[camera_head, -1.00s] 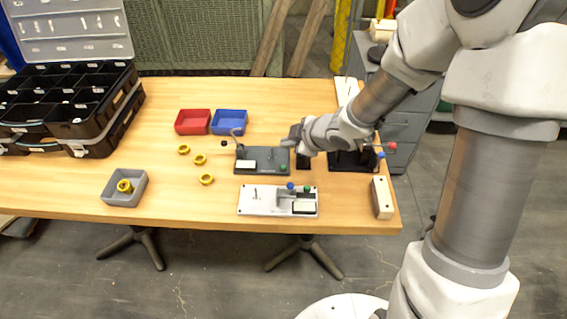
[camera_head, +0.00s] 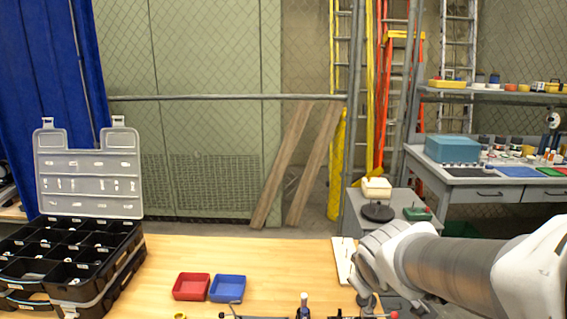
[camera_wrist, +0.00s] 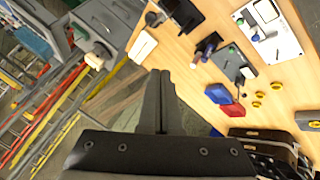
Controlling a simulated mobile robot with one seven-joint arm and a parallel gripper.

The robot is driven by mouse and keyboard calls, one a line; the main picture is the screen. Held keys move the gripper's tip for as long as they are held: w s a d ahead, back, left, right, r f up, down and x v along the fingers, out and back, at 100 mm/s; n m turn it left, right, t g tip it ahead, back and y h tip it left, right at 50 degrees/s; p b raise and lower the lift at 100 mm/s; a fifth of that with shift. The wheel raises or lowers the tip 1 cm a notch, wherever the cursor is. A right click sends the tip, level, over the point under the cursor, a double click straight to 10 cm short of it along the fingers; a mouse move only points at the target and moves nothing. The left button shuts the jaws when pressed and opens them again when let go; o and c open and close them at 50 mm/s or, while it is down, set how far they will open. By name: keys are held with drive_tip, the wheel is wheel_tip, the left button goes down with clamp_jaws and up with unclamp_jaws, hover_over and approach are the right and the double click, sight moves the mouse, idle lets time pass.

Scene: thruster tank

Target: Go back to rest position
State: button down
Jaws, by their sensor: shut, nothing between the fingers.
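In the wrist view my gripper (camera_wrist: 160,102) is shut with its black fingers together and nothing between them. It points out over the table's edge, above the gap between table and floor. In the head view my arm (camera_head: 440,265) reaches in from the right, folded at table height; the gripper's fingers are not clearly visible there. The wooden table (camera_head: 275,255) shows at the bottom of the head view. It also shows in the wrist view (camera_wrist: 200,70).
A red bin (camera_head: 191,287) and a blue bin (camera_head: 227,289) sit on the table. A black organizer case (camera_head: 75,255) with a raised clear lid stands at the left. A grey cabinet (camera_head: 350,215) stands behind my arm. The wrist view shows a white fixture plate (camera_wrist: 283,42) and yellow rings (camera_wrist: 259,95).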

drive_tip(key=s+r+m+g+p, duration=0.1)
drive_tip(key=s+r+m, duration=0.2)
drive_tip(key=s, duration=0.4)
drive_tip(key=s+a+r+m+g+y+p, duration=0.1)
drive_tip(key=s+r+m+p, duration=0.1)
drive_tip(key=s, duration=0.6)
wheel_tip(320, 180, up, 3)
drive_tip(key=shift+s+a+f+m+y, duration=0.1)
drive_tip(key=shift+s+a+m+y, duration=0.15)
drive_tip(key=shift+m, duration=0.45)
